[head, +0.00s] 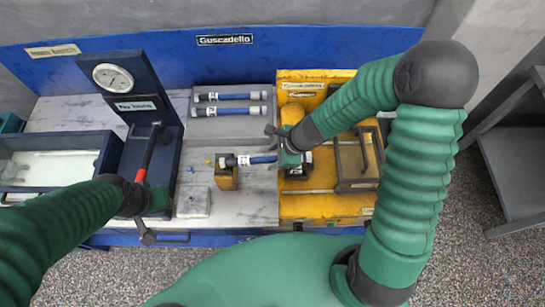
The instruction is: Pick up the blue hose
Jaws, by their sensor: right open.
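A blue hose (262,160) with white end fittings lies level between a small yellow block and the yellow machine. Two similar blue hoses, an upper one (228,96) and a lower one (230,111), lie on a grey rack at the back. My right gripper (273,146) is open at the right part of the front hose; its hand hides some of that hose, and I cannot tell if they touch. My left gripper (150,218) is low at the left, near the foot of a red-and-black lever (150,152); its finger state is unclear.
The yellow machine (330,205) stands right of the hose, with a dark-framed box on it. The small yellow block (226,180) supports the hose's left end. A gauge panel (128,92) and a bin (50,188) stand left. A grey shelf (515,165) is far right.

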